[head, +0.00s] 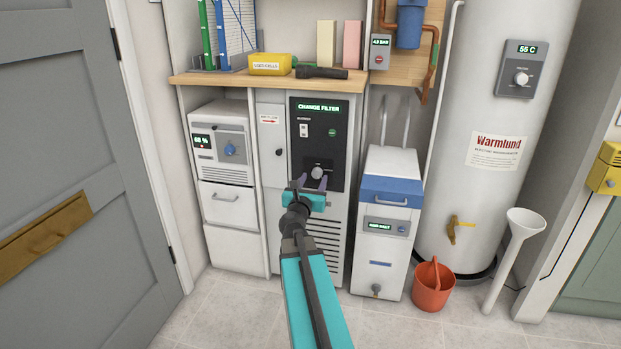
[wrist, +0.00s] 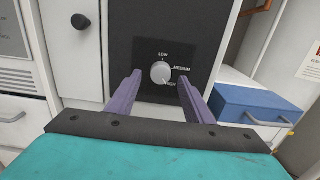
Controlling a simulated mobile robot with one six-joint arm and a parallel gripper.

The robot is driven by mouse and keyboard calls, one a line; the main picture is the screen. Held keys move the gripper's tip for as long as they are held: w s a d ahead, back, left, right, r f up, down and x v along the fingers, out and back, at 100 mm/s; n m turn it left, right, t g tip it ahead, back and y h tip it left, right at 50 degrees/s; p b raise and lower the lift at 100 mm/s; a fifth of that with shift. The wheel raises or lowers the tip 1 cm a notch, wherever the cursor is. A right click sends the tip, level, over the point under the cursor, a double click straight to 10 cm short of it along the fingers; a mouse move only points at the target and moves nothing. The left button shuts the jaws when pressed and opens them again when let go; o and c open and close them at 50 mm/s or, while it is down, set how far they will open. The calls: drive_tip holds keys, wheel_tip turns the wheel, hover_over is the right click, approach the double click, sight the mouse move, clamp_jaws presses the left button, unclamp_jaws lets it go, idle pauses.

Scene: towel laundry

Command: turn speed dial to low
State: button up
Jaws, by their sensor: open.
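The speed dial (wrist: 160,73) is a round light-grey knob on the black control panel (head: 340,140) of the middle machine. In the wrist view its labels read LOW at the top, MEDIUM at the upper right and HIGH at the lower right. The pointer direction is too small to tell for sure. The dial also shows in the head view (head: 317,172). My gripper (wrist: 158,82) is open, with one purple finger on each side of the dial. The fingers appear apart from the knob; their depth is hard to tell. My gripper also shows in the head view (head: 312,184).
The panel display (head: 319,107) reads CHANGE FILTER. A wooden shelf (head: 264,81) with a black flashlight (head: 321,73) juts out above. A blue-and-white salt unit (head: 390,192) stands close on the right, and an orange bucket (head: 432,290) is on the floor.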

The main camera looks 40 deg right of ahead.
drive_tip(key=shift+x, duration=1.2)
drive_tip(key=shift+s, duration=0.1)
drive_tip(key=shift+a, duration=0.1)
drive_tip(key=c, duration=1)
drive_tip(key=shift+c, duration=0.2)
drive_tip(key=shift+a, duration=0.1)
